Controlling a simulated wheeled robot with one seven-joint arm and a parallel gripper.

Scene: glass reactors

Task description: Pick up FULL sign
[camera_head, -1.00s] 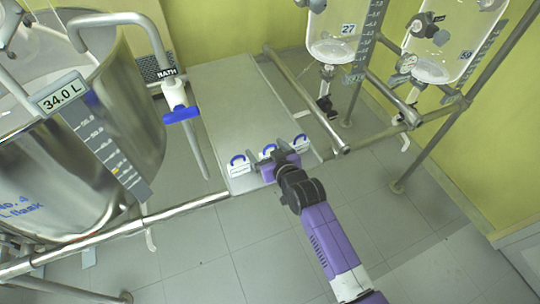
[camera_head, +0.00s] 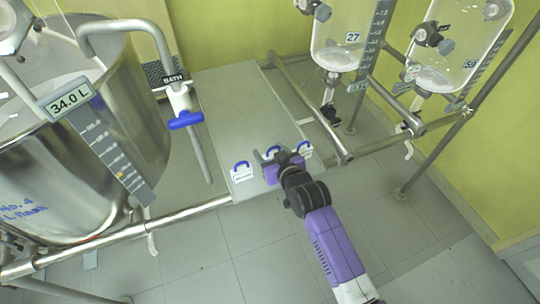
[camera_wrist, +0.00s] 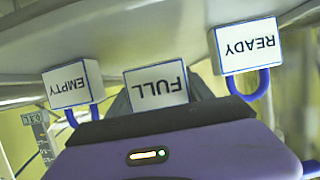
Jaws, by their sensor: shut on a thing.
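The FULL sign (camera_wrist: 156,87) is a small white block with black lettering, upside down in the wrist view. It sits between the dark fingers of my gripper (camera_head: 280,160), which is shut on it. The purple gripper body hides the sign's lower part in that view. In the head view, its blue hook (camera_head: 270,152) shows beside my gripper at the front edge of the grey board, and its lettering cannot be read.
The EMPTY sign (camera_wrist: 71,86) and READY sign (camera_wrist: 246,46) flank it closely, each with a blue hook. The grey board (camera_head: 228,105) is otherwise bare. A steel vessel (camera_head: 140,105) stands left; glass vessels (camera_head: 340,40) and metal rails are at right.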

